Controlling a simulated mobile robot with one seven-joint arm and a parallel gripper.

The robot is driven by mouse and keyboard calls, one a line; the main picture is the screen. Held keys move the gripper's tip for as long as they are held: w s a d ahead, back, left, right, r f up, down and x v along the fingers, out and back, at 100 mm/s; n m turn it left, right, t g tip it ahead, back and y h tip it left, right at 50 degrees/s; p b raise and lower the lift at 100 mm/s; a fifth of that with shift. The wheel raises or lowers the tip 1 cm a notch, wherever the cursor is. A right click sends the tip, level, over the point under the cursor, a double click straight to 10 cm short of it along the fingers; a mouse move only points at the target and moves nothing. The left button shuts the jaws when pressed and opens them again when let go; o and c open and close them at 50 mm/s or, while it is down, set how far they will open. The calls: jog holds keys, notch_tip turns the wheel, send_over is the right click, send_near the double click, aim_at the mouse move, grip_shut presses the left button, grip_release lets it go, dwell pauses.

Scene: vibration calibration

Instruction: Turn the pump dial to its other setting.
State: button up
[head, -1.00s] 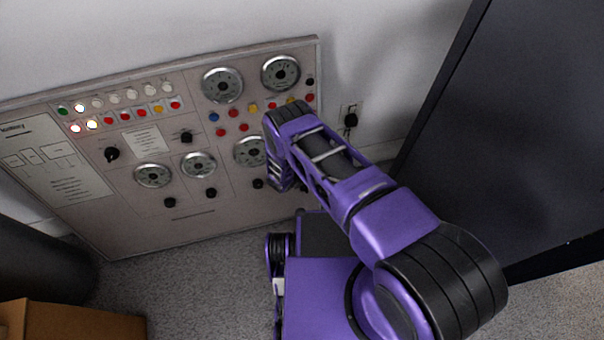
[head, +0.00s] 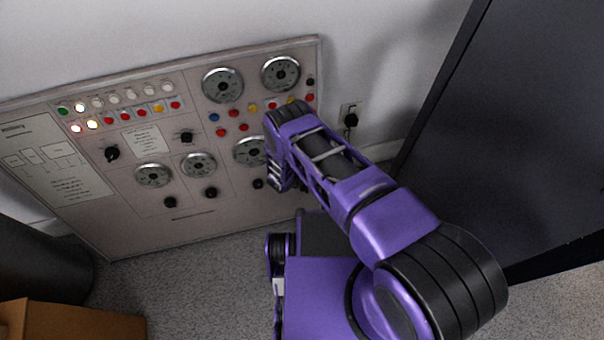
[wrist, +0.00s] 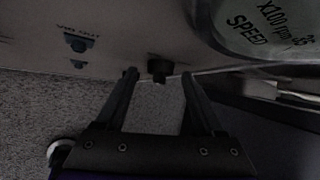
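The control panel (head: 110,215) leans at the wall in the head view and carries several black knobs. No label there is readable enough to name the pump dial. In the wrist view a black knob (wrist: 160,66) sits on the panel's lower part, ahead of and between the fingertips of my gripper (wrist: 158,75). The fingers are spread, with a gap on each side of the knob; contact is not visible.
A gauge marked SPEED (wrist: 262,30) bulges close at the right of the wrist view. A dark cabinet (head: 510,120) stands right of the panel, with a wall socket (head: 350,115) between. A brown box (head: 75,322) is at lower left. Grey carpet lies in front.

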jog(key=shift+r, duration=0.1)
jog(key=p+v, duration=0.4)
jog(key=v, duration=1.3)
